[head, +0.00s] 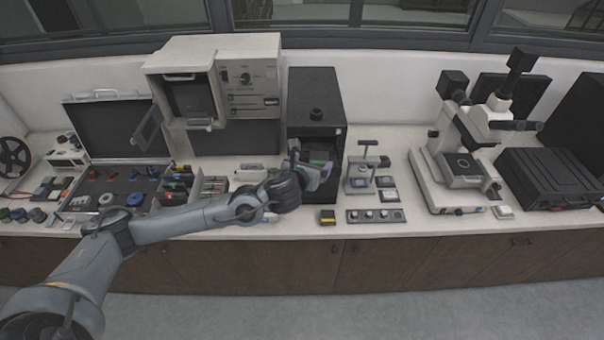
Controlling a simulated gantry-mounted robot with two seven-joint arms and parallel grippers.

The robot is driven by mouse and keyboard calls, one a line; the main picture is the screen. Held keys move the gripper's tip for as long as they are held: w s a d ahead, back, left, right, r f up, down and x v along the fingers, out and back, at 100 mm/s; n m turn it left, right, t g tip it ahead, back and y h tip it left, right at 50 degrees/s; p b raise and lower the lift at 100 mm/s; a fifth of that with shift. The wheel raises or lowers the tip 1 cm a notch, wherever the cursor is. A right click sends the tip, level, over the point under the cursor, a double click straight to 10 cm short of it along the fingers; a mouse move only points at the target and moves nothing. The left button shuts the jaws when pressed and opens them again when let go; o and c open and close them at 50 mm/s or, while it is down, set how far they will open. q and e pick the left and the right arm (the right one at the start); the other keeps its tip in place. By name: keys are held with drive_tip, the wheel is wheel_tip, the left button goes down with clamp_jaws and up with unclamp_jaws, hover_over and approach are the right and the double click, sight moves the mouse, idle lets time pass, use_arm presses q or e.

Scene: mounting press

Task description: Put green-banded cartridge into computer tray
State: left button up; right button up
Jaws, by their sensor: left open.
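My left gripper (318,172) is open in front of the black computer (316,97), at the height of its lower front opening. A dark cartridge with a green band (319,156) shows right at the gripper's fingers, inside or just before that opening. The fingers partly hide it, and I cannot tell whether they touch it or how far in it sits. The computer's tray is mostly hidden behind the gripper and my wrist. My right gripper is not in view.
Left of my wrist stands a rack of coloured cartridges (176,184). A small dark block with a yellow mark (327,217) lies at the counter's front edge. A small press (362,172) stands right of the computer, with a button strip (375,216) before it. A microscope (460,150) stands further right.

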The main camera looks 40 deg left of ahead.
use_arm(q)
drive_tip(key=v, duration=0.7)
drive_tip(key=s+d+f+n+g+h, duration=0.3)
drive_tip(key=s+d+f+n+g, duration=0.1)
drive_tip(key=s+d+f+n, duration=0.6)
drive_tip(key=s+d+f+n+g+h, duration=0.1)
drive_tip(key=s+d+f+n+g, duration=0.1)
drive_tip(key=s+f+n, duration=0.3)
drive_tip(key=s+d+f+n+g+h, duration=0.1)
drive_tip(key=s+f+n, duration=0.4)
drive_tip(key=s+n, duration=0.6)
drive_tip(key=d+n+g, duration=0.1)
drive_tip(key=n+g, duration=0.1)
drive_tip(key=n, duration=0.1)
drive_tip(key=shift+s+d+n, duration=0.25)
drive_tip(key=shift+s+n, duration=0.05)
drive_tip(key=shift+n, duration=0.1)
